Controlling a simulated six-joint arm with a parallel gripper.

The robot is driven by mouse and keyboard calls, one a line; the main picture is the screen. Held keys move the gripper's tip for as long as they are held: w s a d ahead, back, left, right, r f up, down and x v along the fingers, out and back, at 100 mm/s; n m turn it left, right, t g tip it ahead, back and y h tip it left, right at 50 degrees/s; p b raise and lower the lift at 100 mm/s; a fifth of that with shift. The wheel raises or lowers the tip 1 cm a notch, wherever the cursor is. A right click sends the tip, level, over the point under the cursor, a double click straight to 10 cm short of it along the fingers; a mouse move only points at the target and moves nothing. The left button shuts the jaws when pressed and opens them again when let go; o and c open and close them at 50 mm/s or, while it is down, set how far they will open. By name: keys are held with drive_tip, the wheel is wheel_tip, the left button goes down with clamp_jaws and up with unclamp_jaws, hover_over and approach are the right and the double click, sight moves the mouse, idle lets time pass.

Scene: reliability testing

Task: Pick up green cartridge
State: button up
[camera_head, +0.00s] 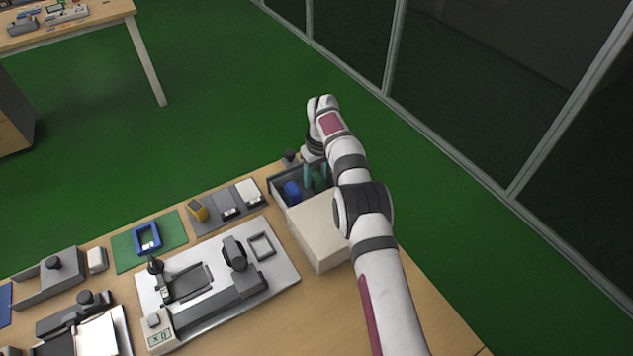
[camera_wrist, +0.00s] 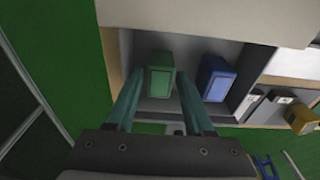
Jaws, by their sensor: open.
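The green cartridge (camera_wrist: 161,75) stands in an open grey box (camera_wrist: 242,98), in the wrist view between and just beyond my fingertips. In the head view the green cartridge (camera_head: 319,180) shows only partly, beside my finger. My gripper (camera_wrist: 157,88) is open, with one teal finger to each side of the cartridge in the picture. I cannot tell whether the fingers touch it. In the head view my gripper (camera_head: 316,176) is over the box (camera_head: 284,198), partly hidden by my arm. A blue cartridge (camera_wrist: 216,78) stands in the same box, to the right of the green one.
The box has a white covered part (camera_head: 318,232) at its near side. A yellow device (camera_head: 198,210), a blue frame (camera_head: 147,238) on a green mat and a test fixture (camera_head: 215,280) stand to the left on the wooden table. Glass panels (camera_head: 480,90) stand beyond.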

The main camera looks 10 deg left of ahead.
drive_tip(key=shift+f, duration=0.55)
clamp_jaws()
drive_tip(key=shift+r, duration=0.1)
